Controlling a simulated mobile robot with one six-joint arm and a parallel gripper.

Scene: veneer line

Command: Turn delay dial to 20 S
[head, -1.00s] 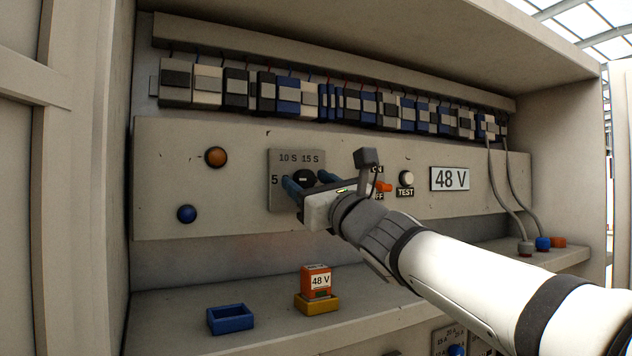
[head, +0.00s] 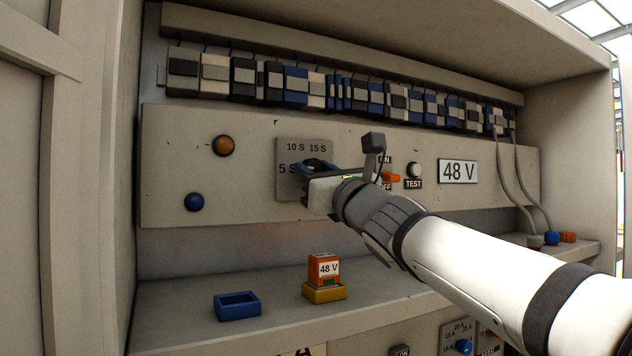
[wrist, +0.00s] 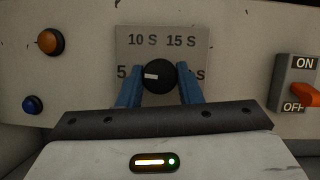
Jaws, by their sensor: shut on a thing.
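The delay dial (wrist: 160,76) is a round black knob with a white pointer mark, on a grey plate (wrist: 131,35) marked 5, 10 S and 15 S; the label at right is partly hidden by a finger, with only an S showing. The pointer mark lies to the left of the knob's middle, towards the 5. My gripper (wrist: 158,88) has its blue fingers shut on the dial, one on each side. In the head view my gripper (head: 318,168) covers most of the dial.
An orange ON/OFF switch (wrist: 305,95) is right of the plate, with a white TEST button (head: 414,170) beyond it. An amber lamp (head: 223,146) and a blue button (head: 194,202) are at left. An orange 48 V block (head: 324,269) and a blue tray (head: 237,314) are on the shelf below.

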